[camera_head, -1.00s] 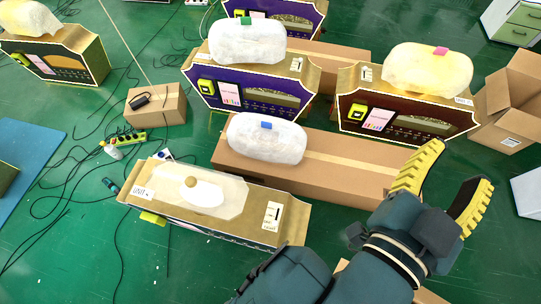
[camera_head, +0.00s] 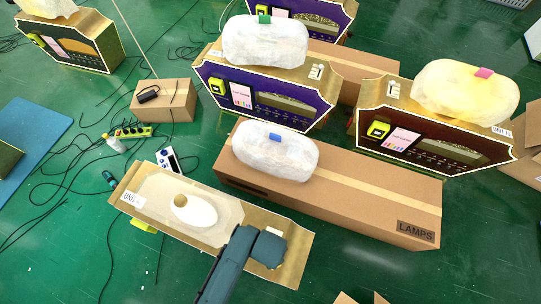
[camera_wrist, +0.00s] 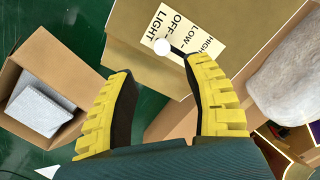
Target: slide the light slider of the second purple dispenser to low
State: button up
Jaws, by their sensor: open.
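In the wrist view, a LIGHT label (camera_wrist: 187,32) marked OFF, LOW and HIGH is on the gold top of a dispenser (camera_wrist: 125,35). A round white slider knob (camera_wrist: 161,46) sits at the left end of a short dark slot, on the label's OFF side. My gripper (camera_wrist: 163,75) is open, its yellow fingers apart below the label, the right one closest to the slot. Nothing is between them. In the head view my forearm covers the right end of the front dispenser (camera_head: 255,217), and my fingers are hidden. This dispenser's front face is turned away, so its colour is hidden.
Behind stand the LAMPS carton (camera_head: 370,195) with a white wrapped bundle (camera_head: 275,157), a purple dispenser (camera_head: 260,100) and a dark red one (camera_head: 440,145). An open carton (camera_wrist: 45,95) holding a grey item is at the left of the wrist view. Cables lie on the green floor.

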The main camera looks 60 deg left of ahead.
notch_tip(320, 180, down, 9)
jog(key=b, duration=0.3)
jog(key=shift+w+a+r+b, duration=0.1)
jog(key=shift+w+b, duration=0.05)
jog(key=shift+b, duration=0.25)
grip_shut()
